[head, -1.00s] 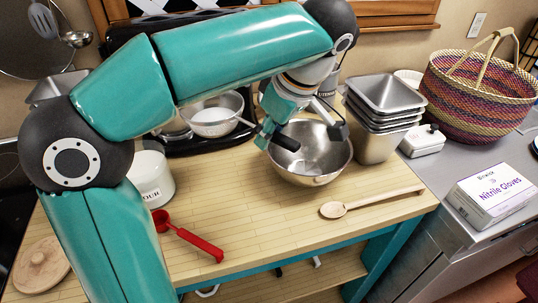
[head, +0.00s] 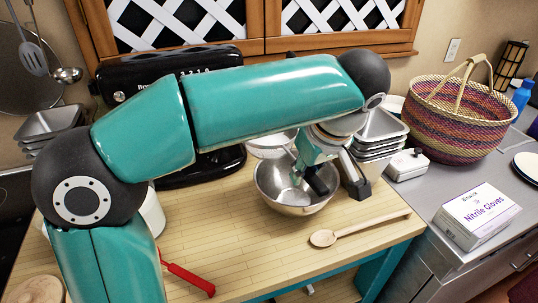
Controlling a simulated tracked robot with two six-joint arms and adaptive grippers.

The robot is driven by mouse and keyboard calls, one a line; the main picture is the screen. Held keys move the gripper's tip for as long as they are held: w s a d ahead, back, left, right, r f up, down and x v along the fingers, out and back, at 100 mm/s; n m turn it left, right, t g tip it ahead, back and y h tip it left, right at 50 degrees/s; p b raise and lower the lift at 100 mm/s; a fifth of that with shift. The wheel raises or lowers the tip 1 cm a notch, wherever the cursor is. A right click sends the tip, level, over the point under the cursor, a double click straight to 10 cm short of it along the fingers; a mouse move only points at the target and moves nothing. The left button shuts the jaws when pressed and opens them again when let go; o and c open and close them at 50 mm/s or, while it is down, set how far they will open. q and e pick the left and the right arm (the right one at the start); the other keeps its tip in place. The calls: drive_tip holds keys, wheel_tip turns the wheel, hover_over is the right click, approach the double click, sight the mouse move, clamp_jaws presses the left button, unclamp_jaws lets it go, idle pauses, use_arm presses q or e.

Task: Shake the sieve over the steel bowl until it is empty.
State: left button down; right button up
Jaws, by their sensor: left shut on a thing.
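The steel bowl (head: 272,188) stands on the wooden worktop, empty where I can see into it. The sieve (head: 268,151) shows behind and just left of the bowl's far rim, with pale contents in it; my left arm covers its upper part. My left gripper (head: 334,178) is over the bowl's right side, its fingers pointing down. It is shut on the sieve's handle, which is mostly hidden by the gripper. My right gripper is not in view.
Stacked metal tins (head: 382,133) stand right behind the bowl. A wooden spoon (head: 362,229) and a red scoop (head: 190,278) lie on the worktop. A black toaster (head: 130,78) is behind my arm. A glove box (head: 477,213) and a woven basket (head: 455,120) are at right.

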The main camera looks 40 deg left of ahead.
use_arm(q)
drive_tip(key=w+d+f+m+t+b, duration=0.1)
drive_tip(key=d+f+m+b, duration=0.1)
drive_tip(key=f, duration=0.4)
drive_tip(key=shift+w+d+f+m+b, duration=0.15)
drive_tip(key=shift+w+d+m+b, duration=0.15)
drive_tip(key=shift+d+b, duration=0.7)
drive_tip(key=shift+a, duration=0.15)
